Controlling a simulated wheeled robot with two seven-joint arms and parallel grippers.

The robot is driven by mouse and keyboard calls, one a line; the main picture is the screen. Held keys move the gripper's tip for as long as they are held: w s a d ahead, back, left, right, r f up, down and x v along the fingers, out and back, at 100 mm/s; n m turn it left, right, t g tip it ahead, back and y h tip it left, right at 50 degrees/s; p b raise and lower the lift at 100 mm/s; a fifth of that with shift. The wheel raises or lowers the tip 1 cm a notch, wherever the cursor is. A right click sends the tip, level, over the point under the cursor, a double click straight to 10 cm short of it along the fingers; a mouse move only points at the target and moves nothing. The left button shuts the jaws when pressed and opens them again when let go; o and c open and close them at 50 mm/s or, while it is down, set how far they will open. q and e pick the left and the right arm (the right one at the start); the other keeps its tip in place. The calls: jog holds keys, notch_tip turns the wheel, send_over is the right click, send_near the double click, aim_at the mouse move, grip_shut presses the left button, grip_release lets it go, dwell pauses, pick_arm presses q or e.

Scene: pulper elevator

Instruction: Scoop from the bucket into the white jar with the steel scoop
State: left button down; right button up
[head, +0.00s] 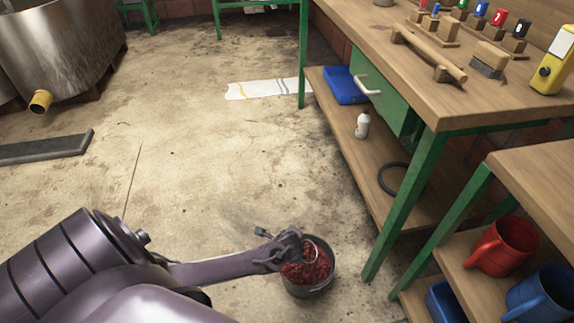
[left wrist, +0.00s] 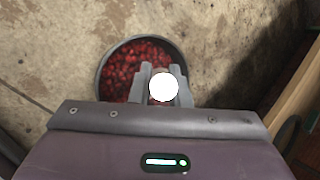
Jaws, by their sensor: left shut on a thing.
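The grey bucket (head: 312,292) stands on the floor with red coffee cherries in it. It also shows in the left wrist view (left wrist: 103,76). My left gripper (head: 290,246) is over the bucket, pointing down. Its fingers (left wrist: 163,84) are shut on what looks like the steel scoop, seen end-on as a bright round handle end (left wrist: 163,87). The scoop's bowl is hidden, so I cannot tell whether it is in the cherries. A small white bottle or jar (head: 362,125) stands on the lower shelf of the bench; I cannot tell if it is the task's jar. My right gripper is out of view.
The wooden bench (head: 470,105) with green legs stands right of the bucket. A lower table at right holds a red jug (head: 503,246) and a blue jug (head: 541,296). A blue tray (head: 345,85) is on the bench's shelf. The floor left of the bench is mostly clear.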

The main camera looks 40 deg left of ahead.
pick_arm(q)
jog(key=a+h, duration=0.1)
jog(key=h, duration=0.1)
jog(key=s+a+f+n+t+h, duration=0.1)
jog(key=h, duration=0.1)
jog(key=a+f+n+t+h+b, duration=0.1)
jog(key=a+h, duration=0.1)
jog(key=shift+s+f+h, duration=0.1)
jog(key=shift+s+h, duration=0.15)
jog(key=shift+h, duration=0.15)
notch_tip(320, 180, up, 5)
jog(key=p, duration=0.5)
jog(key=shift+d, duration=0.1)
